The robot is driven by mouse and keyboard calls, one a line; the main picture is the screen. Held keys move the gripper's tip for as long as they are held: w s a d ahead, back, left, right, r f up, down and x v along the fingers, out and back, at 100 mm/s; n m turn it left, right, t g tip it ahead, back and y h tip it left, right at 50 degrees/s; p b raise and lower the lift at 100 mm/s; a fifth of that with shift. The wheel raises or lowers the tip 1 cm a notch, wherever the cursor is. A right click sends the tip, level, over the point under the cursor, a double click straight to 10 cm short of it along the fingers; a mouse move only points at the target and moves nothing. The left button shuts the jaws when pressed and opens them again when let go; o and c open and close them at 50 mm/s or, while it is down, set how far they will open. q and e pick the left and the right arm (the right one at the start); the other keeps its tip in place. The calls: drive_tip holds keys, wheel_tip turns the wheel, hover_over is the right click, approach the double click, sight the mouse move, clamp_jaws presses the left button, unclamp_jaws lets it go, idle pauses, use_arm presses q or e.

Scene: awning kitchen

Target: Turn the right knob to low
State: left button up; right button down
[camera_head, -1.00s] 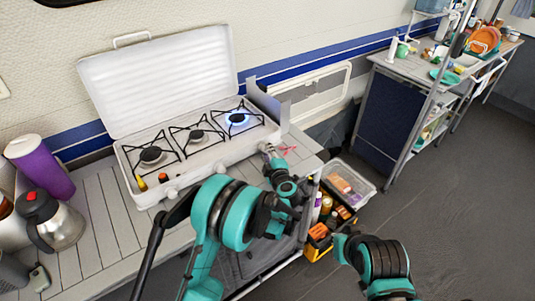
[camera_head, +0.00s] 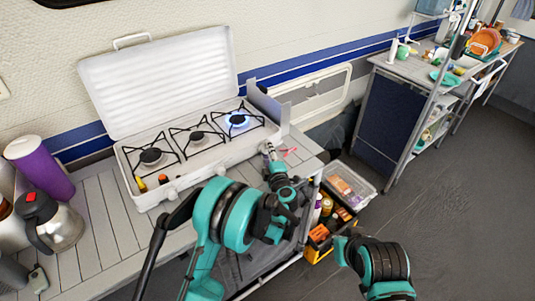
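The white camping stove (camera_head: 205,160) stands on the slatted counter with its lid raised. Its right burner (camera_head: 238,120) shows a blue flame; the middle and left burners show none. The right knob is hidden behind my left gripper (camera_head: 268,149), which is at the right end of the stove's front. The fingers are too small to show whether they are open, or whether they touch the knob.
A steel jug (camera_head: 52,222) and a purple canister (camera_head: 40,167) stand on the counter at left. A shelf unit with dishes stands at back right. The floor at right is clear.

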use_arm(q)
drive_tip(key=shift+v, duration=4)
